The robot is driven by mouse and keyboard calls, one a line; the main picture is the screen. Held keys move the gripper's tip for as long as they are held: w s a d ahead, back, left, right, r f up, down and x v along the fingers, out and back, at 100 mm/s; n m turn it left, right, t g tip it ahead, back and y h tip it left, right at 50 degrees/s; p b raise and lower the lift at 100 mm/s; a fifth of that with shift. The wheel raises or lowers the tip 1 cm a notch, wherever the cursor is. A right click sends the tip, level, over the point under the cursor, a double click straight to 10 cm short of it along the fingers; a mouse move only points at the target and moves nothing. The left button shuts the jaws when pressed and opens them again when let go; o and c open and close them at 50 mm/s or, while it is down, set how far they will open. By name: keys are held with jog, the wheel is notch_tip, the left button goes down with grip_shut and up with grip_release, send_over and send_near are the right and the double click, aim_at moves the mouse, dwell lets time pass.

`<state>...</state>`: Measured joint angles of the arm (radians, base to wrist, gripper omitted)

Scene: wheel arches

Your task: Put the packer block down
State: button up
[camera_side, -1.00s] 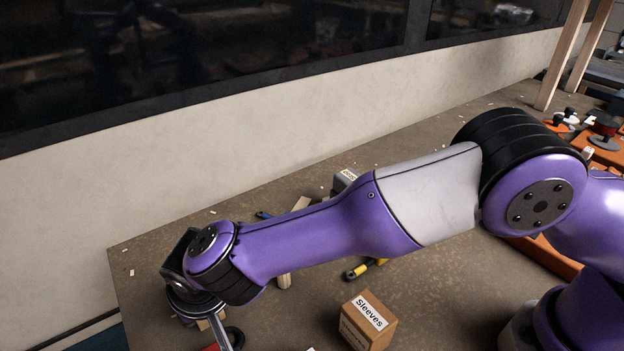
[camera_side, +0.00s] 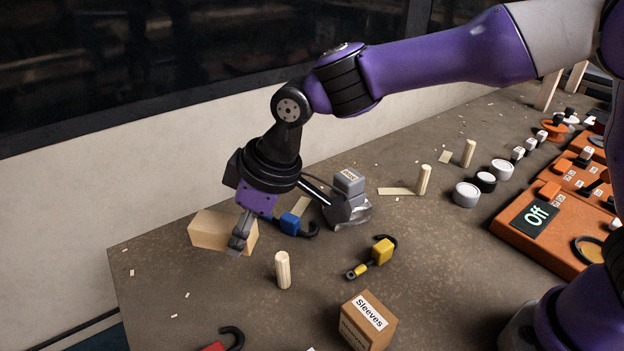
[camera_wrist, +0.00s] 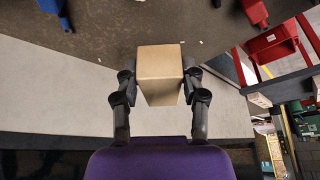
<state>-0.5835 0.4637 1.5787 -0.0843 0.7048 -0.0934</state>
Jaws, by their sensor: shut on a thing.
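The packer block (camera_side: 208,231) is a plain tan block near the table's far left edge in the side view. My gripper (camera_side: 239,243) is shut on it, with one finger showing across its right end. In the wrist view the block (camera_wrist: 160,64) sits between both fingers of my gripper (camera_wrist: 160,88), one on each side. The side view does not clearly show whether the block's underside touches the table.
A blue hook-ended piece (camera_side: 291,223) and a wooden dowel (camera_side: 283,270) are close to the right. A yellow hooked piece (camera_side: 382,250), a grey device (camera_side: 347,205) and a Sleeves box (camera_side: 368,322) lie farther right. The front left tabletop (camera_side: 160,285) is mostly clear.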

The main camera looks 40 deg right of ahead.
jog(key=s+d+n+g+y, duration=0.1)
jog(key=s+d+n+g, duration=0.15)
jog(key=d+n, duration=0.25)
jog(key=n, duration=0.4)
send_over(312, 304)
jog(key=d, duration=0.1)
jog(key=shift+g, duration=0.45)
jog(key=f, duration=0.9)
jog(key=shift+d+f, duration=0.25)
jog(key=o, duration=1.1)
jog(key=shift+f, duration=0.1)
jog(key=shift+o, duration=0.2)
